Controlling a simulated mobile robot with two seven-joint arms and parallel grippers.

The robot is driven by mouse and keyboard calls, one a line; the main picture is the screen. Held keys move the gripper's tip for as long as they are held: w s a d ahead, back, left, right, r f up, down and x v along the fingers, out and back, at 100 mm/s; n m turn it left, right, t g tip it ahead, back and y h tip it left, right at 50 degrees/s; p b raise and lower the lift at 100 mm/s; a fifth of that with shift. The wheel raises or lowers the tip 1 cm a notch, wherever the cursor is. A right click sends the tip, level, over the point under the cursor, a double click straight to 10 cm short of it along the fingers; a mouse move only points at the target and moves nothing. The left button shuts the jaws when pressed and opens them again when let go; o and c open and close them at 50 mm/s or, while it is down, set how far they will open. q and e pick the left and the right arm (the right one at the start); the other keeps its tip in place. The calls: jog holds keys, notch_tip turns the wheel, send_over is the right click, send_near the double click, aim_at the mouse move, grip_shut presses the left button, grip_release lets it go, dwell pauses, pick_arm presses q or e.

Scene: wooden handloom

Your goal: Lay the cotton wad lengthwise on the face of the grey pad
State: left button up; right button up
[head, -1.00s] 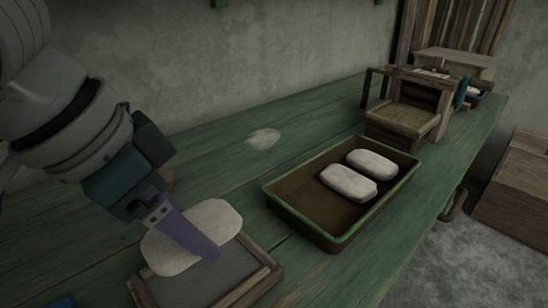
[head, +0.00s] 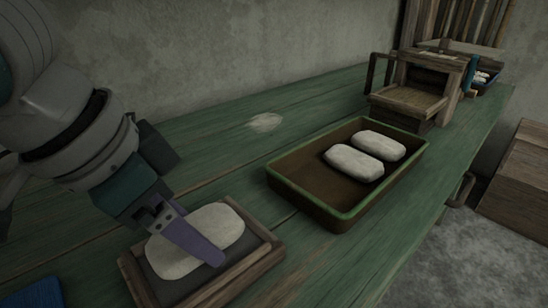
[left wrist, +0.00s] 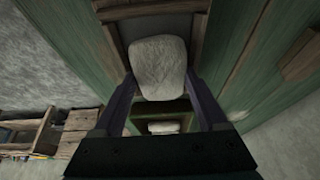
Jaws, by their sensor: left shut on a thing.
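The cotton wad (head: 205,238), a pale rounded oblong, is between the fingers of my left gripper (head: 203,248). It also shows between both fingers in the left wrist view (left wrist: 159,70). The grey pad (head: 254,243) is set in a wooden frame (head: 235,283) at the lower left of the head view. The wad is over the pad's face, its long side running roughly along the frame's; I cannot tell whether it touches. One purple finger lies across the wad's near side; the other is hidden in the head view. My right gripper is not in view.
A green-rimmed brown tray (head: 347,216) with two more wads (head: 354,163) stands right of the frame. A wooden device (head: 412,100) stands farther back. A thin white patch (head: 265,122) lies near the wall. A blue item (head: 32,293) is at lower left.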

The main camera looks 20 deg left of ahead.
pick_arm(q)
jog(key=shift+p, duration=0.35)
jog(key=o, duration=1.2)
jog(key=shift+o, duration=0.2)
notch_tip(320, 180, up, 8)
jog(key=p, duration=1)
jog(key=shift+r, duration=0.1)
